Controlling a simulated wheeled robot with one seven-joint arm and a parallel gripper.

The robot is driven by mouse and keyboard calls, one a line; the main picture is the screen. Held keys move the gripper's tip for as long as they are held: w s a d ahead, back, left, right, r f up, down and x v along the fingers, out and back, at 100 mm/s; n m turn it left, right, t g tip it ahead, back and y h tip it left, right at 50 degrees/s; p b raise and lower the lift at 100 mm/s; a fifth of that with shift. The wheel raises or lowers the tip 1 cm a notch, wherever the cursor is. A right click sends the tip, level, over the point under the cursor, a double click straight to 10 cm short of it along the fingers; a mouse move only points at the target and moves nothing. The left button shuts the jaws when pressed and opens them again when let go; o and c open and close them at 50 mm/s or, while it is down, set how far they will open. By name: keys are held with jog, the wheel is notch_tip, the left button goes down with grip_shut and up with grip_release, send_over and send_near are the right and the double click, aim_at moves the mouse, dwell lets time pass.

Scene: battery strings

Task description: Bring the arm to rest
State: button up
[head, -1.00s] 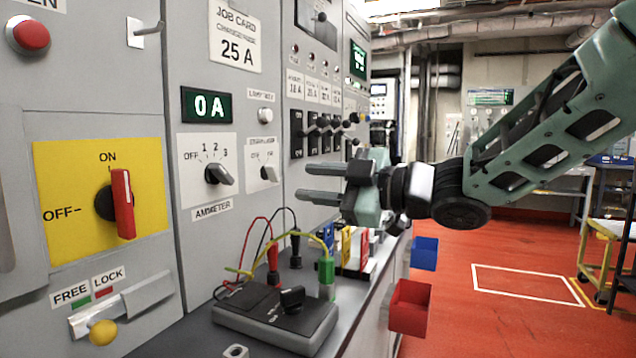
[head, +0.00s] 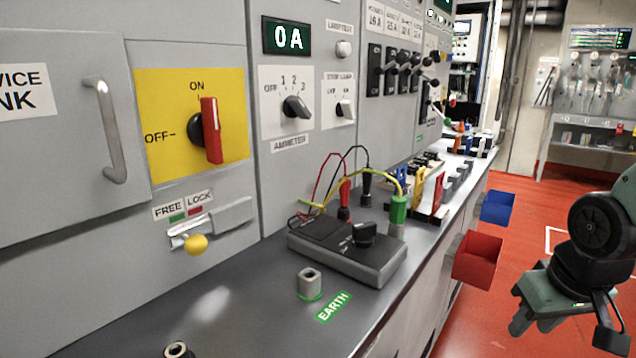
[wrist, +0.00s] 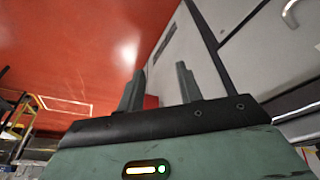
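My gripper (head: 532,328) hangs low at the right of the head view, over the red floor, beside the bench and clear of it. In the wrist view my gripper (wrist: 159,80) has its two fingers apart with nothing between them. My arm comes in from the right edge of the head view, and most of it is outside the picture.
A red bin (head: 478,258) and a blue bin (head: 497,207) stick out from the bench front, left of my gripper. A black tester (head: 345,250) with leads sits on the grey bench top (head: 235,310). The panel has a red switch handle (head: 211,130). Open floor lies right.

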jog(key=s+a+r+n+g, duration=0.25)
jog(key=s+a+n, duration=0.45)
jog(key=s+a, duration=0.9)
notch_tip(320, 180, up, 14)
jog(key=w+a+p, duration=0.1)
jog(key=a+p, duration=0.1)
jog(key=p, duration=1.3)
jog(key=shift+w+a+r+g+y, duration=0.15)
jog(key=shift+a+r+g+y, duration=0.05)
jog(key=shift+g+y, duration=0.25)
